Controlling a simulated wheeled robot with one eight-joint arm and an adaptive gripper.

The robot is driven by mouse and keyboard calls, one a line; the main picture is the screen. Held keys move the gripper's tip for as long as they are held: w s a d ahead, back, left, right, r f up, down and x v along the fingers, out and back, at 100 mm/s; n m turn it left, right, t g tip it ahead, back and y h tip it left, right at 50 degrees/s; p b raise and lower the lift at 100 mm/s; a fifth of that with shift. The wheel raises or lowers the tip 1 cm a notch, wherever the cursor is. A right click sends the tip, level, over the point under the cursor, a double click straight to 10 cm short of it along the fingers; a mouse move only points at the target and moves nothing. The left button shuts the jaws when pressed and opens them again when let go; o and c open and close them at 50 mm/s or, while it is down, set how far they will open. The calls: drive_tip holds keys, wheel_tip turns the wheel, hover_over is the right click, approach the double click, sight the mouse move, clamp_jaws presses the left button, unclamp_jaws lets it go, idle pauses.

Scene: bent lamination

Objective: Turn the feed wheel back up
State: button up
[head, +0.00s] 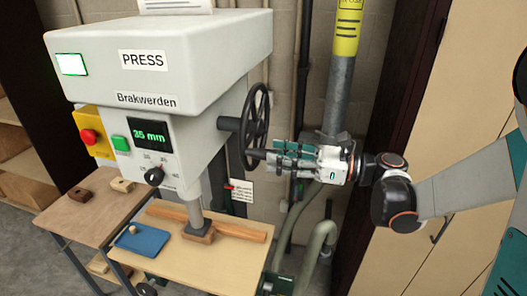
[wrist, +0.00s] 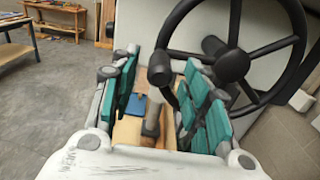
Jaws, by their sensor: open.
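The feed wheel (head: 257,122) is a black spoked wheel on the right side of the press; it fills the top right of the wrist view (wrist: 290,45). Its crank handle (wrist: 160,72) is at the lower left of the rim, between the fingers of my gripper (wrist: 162,62). My gripper (head: 272,157) is open around the handle in the head view, at the wheel's low side. I cannot tell whether a finger touches it. The press ram (head: 194,200) is down on a brown block (head: 199,233). The display (head: 150,133) reads 35 mm.
A brown bench (head: 91,216) with small blocks stands at the left. A grey pipe (head: 338,95) rises behind my gripper. Red (head: 89,137) and green (head: 120,144) buttons sit on the press front.

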sight(246, 151)
drive_tip(key=shift+x, duration=2.3)
clamp_jaws()
